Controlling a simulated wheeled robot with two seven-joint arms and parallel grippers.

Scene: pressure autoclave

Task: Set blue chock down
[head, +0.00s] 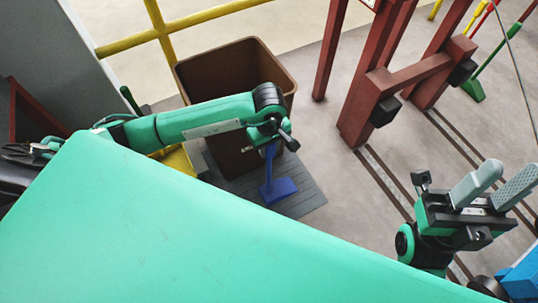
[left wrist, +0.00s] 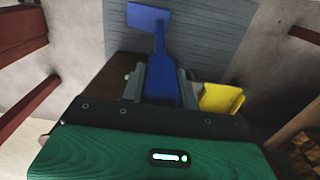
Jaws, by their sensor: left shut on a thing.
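The blue chock (head: 278,190) has a flat blue block at its lower end and a blue handle above it. My left gripper (head: 270,146) is shut on the handle, in front of the brown bin. In the left wrist view the blue chock (left wrist: 160,50) runs up from between the two grey fingers of my left gripper (left wrist: 160,80). Its block shows over the grey slatted mat (head: 305,203); I cannot tell whether it touches the mat. My right gripper (head: 492,186) is at the lower right, its two grey fingers apart with nothing between them.
A brown bin (head: 235,60) stands behind the left arm. A yellow object (left wrist: 222,98) lies beside the chock in the left wrist view. Red steel posts (head: 362,95) and floor rails (head: 385,180) are to the right. A yellow railing (head: 190,20) runs behind. A green-headed tool (head: 473,89) stands far right.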

